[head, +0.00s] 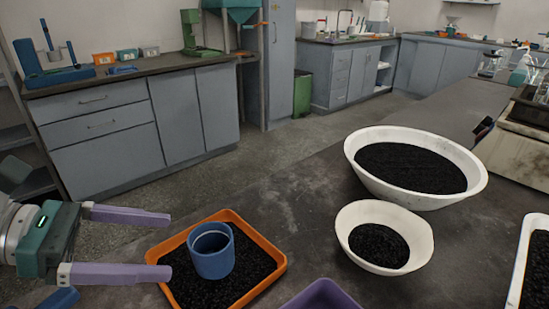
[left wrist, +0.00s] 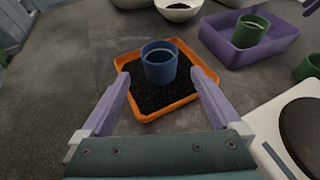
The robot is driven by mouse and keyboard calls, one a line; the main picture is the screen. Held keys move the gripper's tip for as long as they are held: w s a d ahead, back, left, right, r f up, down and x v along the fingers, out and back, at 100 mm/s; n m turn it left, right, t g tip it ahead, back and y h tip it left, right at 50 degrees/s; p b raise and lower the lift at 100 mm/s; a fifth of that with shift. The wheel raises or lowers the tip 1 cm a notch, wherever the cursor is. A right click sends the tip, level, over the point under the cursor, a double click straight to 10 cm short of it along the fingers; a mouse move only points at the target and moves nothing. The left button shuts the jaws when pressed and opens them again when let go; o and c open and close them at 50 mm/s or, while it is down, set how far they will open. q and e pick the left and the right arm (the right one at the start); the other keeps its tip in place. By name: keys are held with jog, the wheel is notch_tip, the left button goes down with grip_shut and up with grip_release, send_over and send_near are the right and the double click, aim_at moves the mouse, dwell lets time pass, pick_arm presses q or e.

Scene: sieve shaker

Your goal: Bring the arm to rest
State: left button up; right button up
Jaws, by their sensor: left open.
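My left gripper (head: 168,246) is open at the lower left of the head view, its two purple fingers spread apart with nothing between them. It also shows in the left wrist view (left wrist: 160,92), where the fingers point toward an orange tray (left wrist: 188,103). In the head view the orange tray (head: 272,278) lies on the dark bench just right of the fingertips, with black granules in it. A blue cup (head: 213,252) stands upright on the granules and also shows in the left wrist view (left wrist: 159,68).
A large white bowl (head: 360,182) and a smaller white bowl (head: 348,224) hold black granules to the right. A purple tray (left wrist: 222,50) holds a green cup (left wrist: 249,30). A white device with a dark round plate (left wrist: 268,128) stands at the wrist view's lower right.

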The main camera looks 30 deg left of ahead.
pick_arm(q)
jog(key=shift+s+a+r, duration=0.2)
jog(key=shift+s+a, duration=0.1)
pick_arm(e)
jog(key=shift+r, duration=0.1)
